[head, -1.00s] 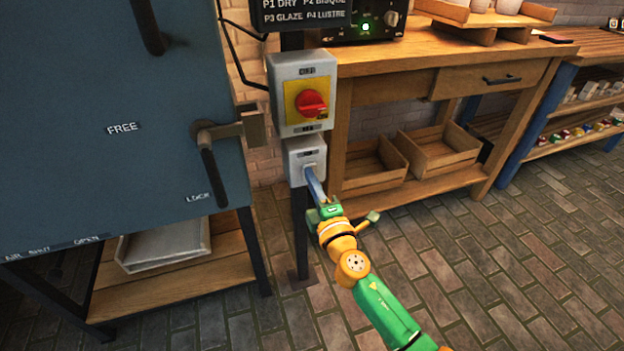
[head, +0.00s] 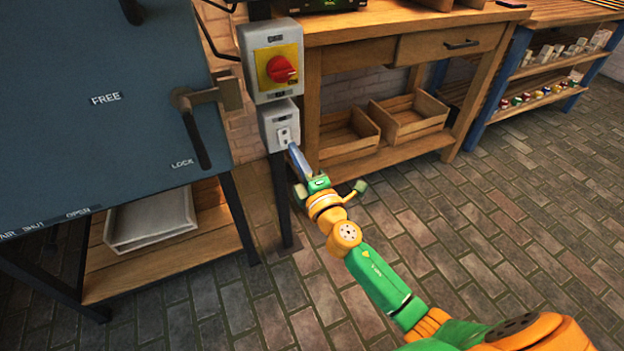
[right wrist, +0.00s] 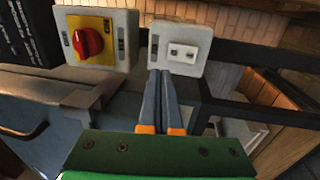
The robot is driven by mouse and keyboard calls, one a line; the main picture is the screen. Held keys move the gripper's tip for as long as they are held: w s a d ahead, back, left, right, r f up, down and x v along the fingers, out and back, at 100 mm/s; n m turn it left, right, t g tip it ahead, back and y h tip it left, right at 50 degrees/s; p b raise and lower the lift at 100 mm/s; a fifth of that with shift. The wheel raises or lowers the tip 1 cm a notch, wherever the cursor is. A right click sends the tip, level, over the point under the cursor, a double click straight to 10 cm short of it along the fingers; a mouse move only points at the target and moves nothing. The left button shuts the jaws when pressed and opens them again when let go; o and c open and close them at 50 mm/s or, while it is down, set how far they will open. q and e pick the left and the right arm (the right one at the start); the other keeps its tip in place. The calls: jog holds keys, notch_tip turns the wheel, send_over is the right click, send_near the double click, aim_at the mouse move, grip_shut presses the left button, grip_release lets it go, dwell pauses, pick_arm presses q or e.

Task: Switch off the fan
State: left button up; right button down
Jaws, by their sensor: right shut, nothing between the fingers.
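The small grey switch box (head: 281,122) is mounted on a dark post, below a larger box with a red rotary knob (head: 281,69) on a yellow plate. A small white switch plate with dark marks shows on the small box, also in the right wrist view (right wrist: 182,53). My right gripper (head: 293,148) is shut and empty, its blue-grey fingertips just in front of the small box's lower part. In the right wrist view the fingertips (right wrist: 163,74) lie together just below the switch plate. Whether they touch the box I cannot tell. No fan shows. My left gripper is out of view.
A blue kiln-like cabinet (head: 90,110) with a lever handle stands at the left, a white tray (head: 150,218) on the shelf below. A wooden workbench (head: 350,70) with crates (head: 408,118) is at right. The brick floor around my arm is clear.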

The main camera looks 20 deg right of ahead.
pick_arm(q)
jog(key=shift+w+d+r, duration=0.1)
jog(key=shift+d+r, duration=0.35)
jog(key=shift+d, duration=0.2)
pick_arm(e)
jog(key=s, duration=0.7)
jog(key=shift+d+r, duration=0.2)
jog(key=shift+d, duration=0.2)
jog(key=shift+f, duration=0.1)
